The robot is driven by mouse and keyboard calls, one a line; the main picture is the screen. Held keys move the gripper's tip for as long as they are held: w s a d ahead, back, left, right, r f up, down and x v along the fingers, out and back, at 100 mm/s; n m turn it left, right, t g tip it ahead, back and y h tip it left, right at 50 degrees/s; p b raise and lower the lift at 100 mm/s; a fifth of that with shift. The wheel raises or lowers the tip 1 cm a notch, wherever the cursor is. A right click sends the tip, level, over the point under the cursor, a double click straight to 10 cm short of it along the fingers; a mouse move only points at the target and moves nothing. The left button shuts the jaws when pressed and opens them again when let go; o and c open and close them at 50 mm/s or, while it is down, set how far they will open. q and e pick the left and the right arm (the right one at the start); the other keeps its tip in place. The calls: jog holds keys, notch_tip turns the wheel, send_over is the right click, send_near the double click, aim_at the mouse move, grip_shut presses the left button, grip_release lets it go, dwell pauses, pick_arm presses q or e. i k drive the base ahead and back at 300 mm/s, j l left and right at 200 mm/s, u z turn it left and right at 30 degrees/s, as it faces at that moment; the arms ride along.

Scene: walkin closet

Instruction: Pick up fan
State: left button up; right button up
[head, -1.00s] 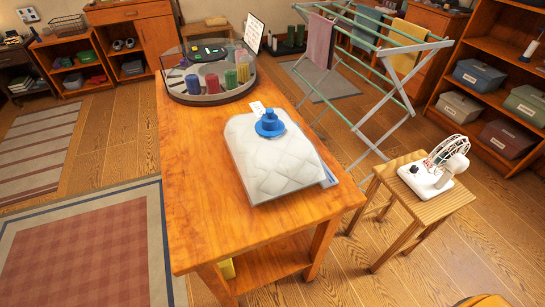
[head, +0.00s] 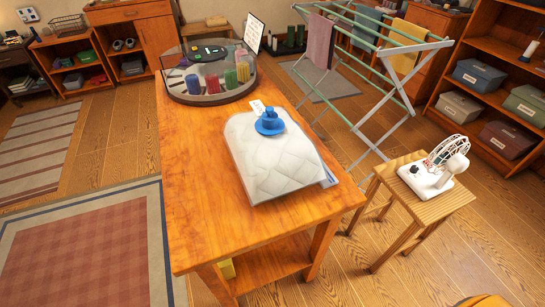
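A small white fan (head: 436,174) with a wire cage and a white base stands on a wooden stool (head: 429,207) at the right of the head view. The fan is upright, its head tilted upward, and nothing touches it except the stool top. Neither of my grippers can be made out in the head view. An orange-yellow rounded part shows at the bottom right edge, too cut off to identify.
A wooden table (head: 195,215) fills the middle, bearing a quilted white pad (head: 270,165) with a blue object (head: 270,122) and a round organizer (head: 205,95). A drying rack (head: 375,50) stands behind the stool. Shelves with boxes (head: 480,74) line the right. Floor around the stool is clear.

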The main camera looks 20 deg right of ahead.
aim_at(427, 182)
jog(key=z, duration=1.95)
jog(key=i+l+u, duration=0.25)
jog(key=i+l, duration=0.15)
jog(key=l, duration=0.25)
jog(key=i+l+u, duration=0.15)
jog(key=l, duration=0.2)
jog(key=i+l+u, duration=0.15)
jog(key=l, duration=0.2)
jog(key=i, duration=0.05)
